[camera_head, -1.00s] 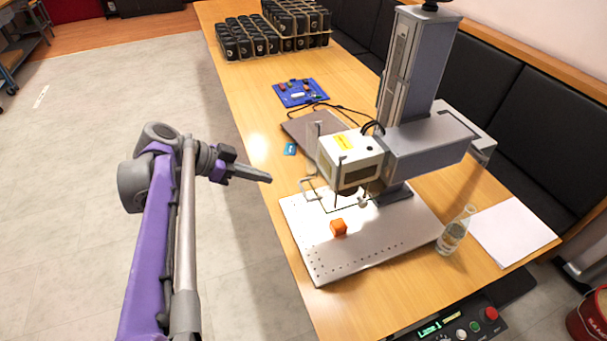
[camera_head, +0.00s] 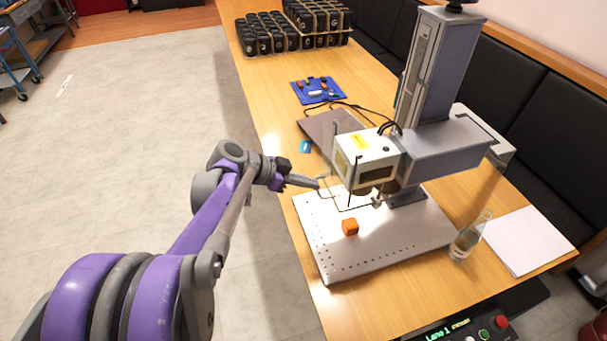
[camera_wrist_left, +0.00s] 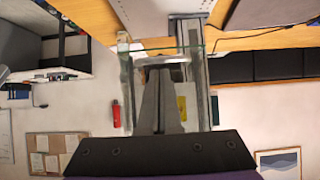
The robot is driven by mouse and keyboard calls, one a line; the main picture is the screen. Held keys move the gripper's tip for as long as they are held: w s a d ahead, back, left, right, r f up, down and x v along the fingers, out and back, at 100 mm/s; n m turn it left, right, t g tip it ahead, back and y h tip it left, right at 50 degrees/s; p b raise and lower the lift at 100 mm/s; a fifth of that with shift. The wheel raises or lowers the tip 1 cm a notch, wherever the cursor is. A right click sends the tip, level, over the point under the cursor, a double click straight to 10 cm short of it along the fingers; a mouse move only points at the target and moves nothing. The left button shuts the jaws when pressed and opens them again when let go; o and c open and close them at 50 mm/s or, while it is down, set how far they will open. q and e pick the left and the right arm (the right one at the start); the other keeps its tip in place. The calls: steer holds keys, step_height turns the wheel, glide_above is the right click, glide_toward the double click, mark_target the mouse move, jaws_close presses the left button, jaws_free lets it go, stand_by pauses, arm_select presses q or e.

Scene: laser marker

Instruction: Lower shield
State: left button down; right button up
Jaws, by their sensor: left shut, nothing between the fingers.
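The laser marker's head (camera_head: 368,157) is a white box with a yellow label. At its left side is the clear shield, hard to make out, with a grey bent handle (camera_head: 326,194) low on that side. My left gripper (camera_head: 316,184) is shut and empty, its tips right at the handle in the head view. In the left wrist view the shut fingers (camera_wrist_left: 161,75) point at the grey handle bar (camera_wrist_left: 165,61), overlapping it; I cannot tell whether they touch. The clear shield (camera_wrist_left: 126,75) shows there as a greenish-edged pane. My right gripper is out of view.
Below the head is a perforated metal plate (camera_head: 395,245) with an orange cube (camera_head: 350,227). A control panel (camera_head: 467,328) sits at the front. A laptop-like grey slab (camera_head: 322,129) is behind.

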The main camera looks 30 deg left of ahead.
arm_select(q)
steer(key=shift+f, duration=0.2)
step_height(320, 180, down, 18)
steer(key=b, duration=1)
steer(key=shift+f+b, duration=0.15)
steer(key=shift+b, duration=0.2)
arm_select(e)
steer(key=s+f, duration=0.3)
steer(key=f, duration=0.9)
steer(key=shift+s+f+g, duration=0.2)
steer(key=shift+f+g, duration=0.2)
arm_select(q)
steer(key=shift+d, duration=0.1)
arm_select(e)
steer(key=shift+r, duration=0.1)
